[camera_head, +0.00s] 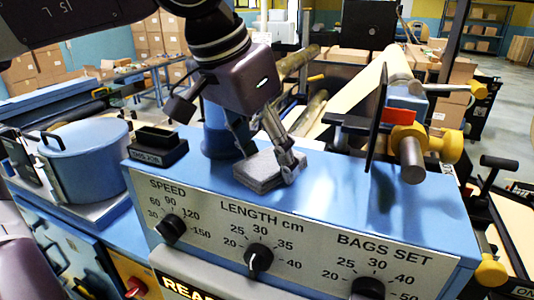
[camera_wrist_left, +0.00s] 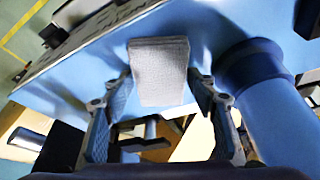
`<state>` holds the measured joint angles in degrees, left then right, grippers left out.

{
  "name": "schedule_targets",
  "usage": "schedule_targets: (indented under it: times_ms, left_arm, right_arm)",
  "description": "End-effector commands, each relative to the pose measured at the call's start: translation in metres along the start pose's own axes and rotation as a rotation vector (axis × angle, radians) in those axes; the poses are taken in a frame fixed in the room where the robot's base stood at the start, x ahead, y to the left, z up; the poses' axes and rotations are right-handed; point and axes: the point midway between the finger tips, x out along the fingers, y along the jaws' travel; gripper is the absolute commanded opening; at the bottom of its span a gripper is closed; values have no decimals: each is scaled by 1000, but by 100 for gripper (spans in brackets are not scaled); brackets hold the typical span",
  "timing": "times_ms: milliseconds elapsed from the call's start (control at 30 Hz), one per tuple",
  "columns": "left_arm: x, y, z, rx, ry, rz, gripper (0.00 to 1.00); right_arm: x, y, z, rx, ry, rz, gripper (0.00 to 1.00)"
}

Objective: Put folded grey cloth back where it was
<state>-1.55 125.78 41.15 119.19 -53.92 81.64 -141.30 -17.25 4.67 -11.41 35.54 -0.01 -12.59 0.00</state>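The folded grey cloth (camera_head: 262,172) is a small, flat, light grey block over the blue top of the machine, behind the "LENGTH cm" marking. My left gripper (camera_head: 266,158) reaches down from above with a finger on either side of it. My right gripper is not in view.
A black holder marked "THIS JOB" (camera_head: 158,146) stands left on the machine top (camera_head: 330,200). A blue column (camera_head: 218,132) rises close behind the cloth. A blue pot (camera_head: 87,162) stands further left. A dark upright disc (camera_head: 377,120) and roller bar stand right. The right front top is clear.

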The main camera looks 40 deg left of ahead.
Motion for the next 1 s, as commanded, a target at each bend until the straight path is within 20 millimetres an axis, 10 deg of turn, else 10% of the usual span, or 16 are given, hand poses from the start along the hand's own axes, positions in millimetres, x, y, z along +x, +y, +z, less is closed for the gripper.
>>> schedule_targets:
  times_ms: [433,1000]
  left_arm:
    - [-6,0,-1,-1,2,-1,64]
    - [-77,0,-1,0,0,1,64]
  right_arm:
    - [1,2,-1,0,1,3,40]
    - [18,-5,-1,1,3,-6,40]
